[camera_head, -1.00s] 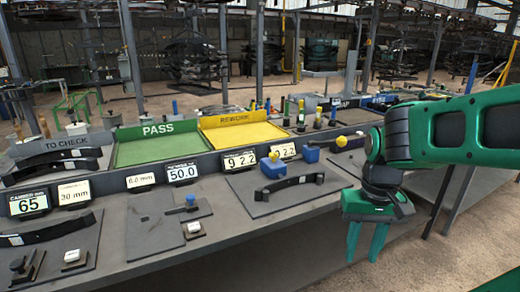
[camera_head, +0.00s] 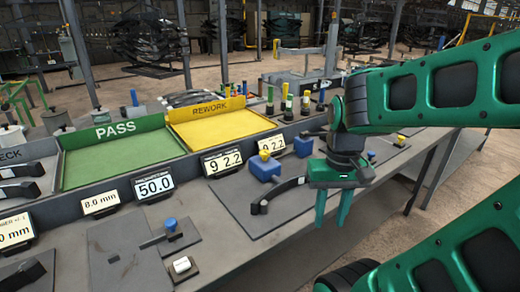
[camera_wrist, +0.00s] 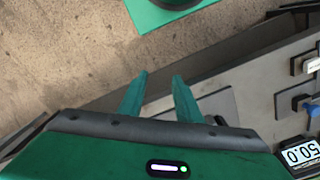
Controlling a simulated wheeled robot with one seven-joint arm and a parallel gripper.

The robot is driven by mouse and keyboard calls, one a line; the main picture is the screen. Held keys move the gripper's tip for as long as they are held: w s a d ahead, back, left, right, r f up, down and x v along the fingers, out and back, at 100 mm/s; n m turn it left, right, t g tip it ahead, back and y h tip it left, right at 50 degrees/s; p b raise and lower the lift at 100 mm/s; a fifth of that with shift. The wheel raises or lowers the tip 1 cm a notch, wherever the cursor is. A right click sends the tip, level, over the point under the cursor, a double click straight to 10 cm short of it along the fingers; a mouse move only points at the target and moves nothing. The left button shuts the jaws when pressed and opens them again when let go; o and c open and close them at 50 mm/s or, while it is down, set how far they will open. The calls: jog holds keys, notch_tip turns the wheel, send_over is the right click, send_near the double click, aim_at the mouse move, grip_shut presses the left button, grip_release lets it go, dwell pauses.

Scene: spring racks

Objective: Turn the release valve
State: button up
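No part is labelled as the release valve, so I cannot tell for sure which it is. A blue-knobbed lever (camera_head: 170,225) sits on a grey plate on the bench, in front of the 50.0 display. A blue block (camera_head: 262,168) with a yellow knob (camera_head: 265,155) stands farther right, by a curved black spring leaf (camera_head: 285,191). My green gripper (camera_head: 332,208) hangs fingers down near the bench's front edge, right of the leaf. Its fingers are apart and empty. The wrist view shows the open fingers (camera_wrist: 159,77), with a blue knob (camera_wrist: 291,103) at the right.
The bench (camera_head: 235,255) carries a green PASS tray (camera_head: 115,133), a yellow REWORK tray (camera_head: 210,108) and number displays including 50.0 (camera_head: 153,186). A small white-topped block (camera_head: 182,265) lies near the front. Several upright coloured-top gauges (camera_head: 286,103) stand behind. Open floor (camera_head: 480,190) lies to the right.

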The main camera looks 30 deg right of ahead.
jog(key=shift+o, duration=0.4)
jog(key=o, duration=0.3)
jog(key=shift+s+d+r, duration=0.1)
jog(key=shift+s+r, duration=0.1)
jog(key=m+t+h, duration=0.2)
jog(key=t+h, duration=0.1)
send_near(264, 152)
jog(key=x, duration=0.8)
jog(key=shift+d+f, duration=0.1)
jog(key=shift+f, duration=0.05)
jog(key=shift+c, duration=0.5)
jog(key=c, duration=0.9)
